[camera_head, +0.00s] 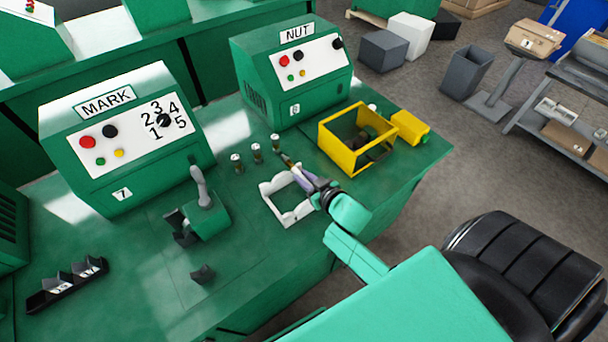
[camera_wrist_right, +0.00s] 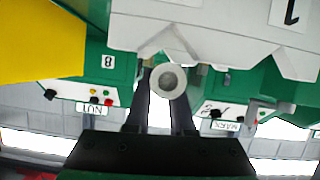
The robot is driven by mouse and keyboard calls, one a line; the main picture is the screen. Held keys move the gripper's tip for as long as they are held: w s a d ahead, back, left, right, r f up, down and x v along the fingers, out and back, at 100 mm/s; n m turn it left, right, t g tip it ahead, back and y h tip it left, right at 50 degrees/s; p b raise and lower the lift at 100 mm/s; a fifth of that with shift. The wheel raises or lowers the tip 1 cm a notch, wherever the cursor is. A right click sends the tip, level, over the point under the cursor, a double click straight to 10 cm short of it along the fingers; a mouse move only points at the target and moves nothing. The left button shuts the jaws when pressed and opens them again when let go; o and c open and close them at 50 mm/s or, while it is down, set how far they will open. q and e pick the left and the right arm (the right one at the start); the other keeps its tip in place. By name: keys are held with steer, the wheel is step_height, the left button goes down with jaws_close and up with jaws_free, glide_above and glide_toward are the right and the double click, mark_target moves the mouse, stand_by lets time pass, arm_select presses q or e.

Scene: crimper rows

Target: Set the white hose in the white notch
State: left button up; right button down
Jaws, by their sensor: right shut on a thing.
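My right gripper (camera_head: 302,174) is shut on a hose and holds it just above the back right corner of the white notched rack (camera_head: 271,209). In the right wrist view the hose (camera_wrist_right: 168,81) shows end-on as a pale ring with a grey centre between the fingers. The white rack (camera_wrist_right: 210,32) fills the top of that view, with V-shaped notches along its edge and a "1" on it. The hose end overlaps that edge in the picture; I cannot tell whether they touch. My left gripper is not in view.
Several short upright fittings (camera_head: 257,153) stand behind the rack. A yellow open box (camera_head: 330,148) is close on the right. A green crimper with a lever (camera_head: 205,215) stands to the left, and a black notched rack (camera_head: 60,293) lies farther left. The table's front edge is near.

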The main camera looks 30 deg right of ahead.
steer(key=shift+f+b, duration=0.3)
steer(key=shift+f, duration=0.6)
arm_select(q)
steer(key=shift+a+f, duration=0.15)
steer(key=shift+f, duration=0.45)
arm_select(e)
steer(key=shift+r, duration=0.1)
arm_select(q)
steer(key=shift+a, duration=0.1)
arm_select(e)
steer(key=c, duration=0.7)
jaws_free()
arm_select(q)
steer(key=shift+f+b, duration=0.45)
arm_select(e)
steer(key=v, duration=1.4)
steer(key=shift+s+d, duration=0.15)
steer(key=shift+s, duration=0.05)
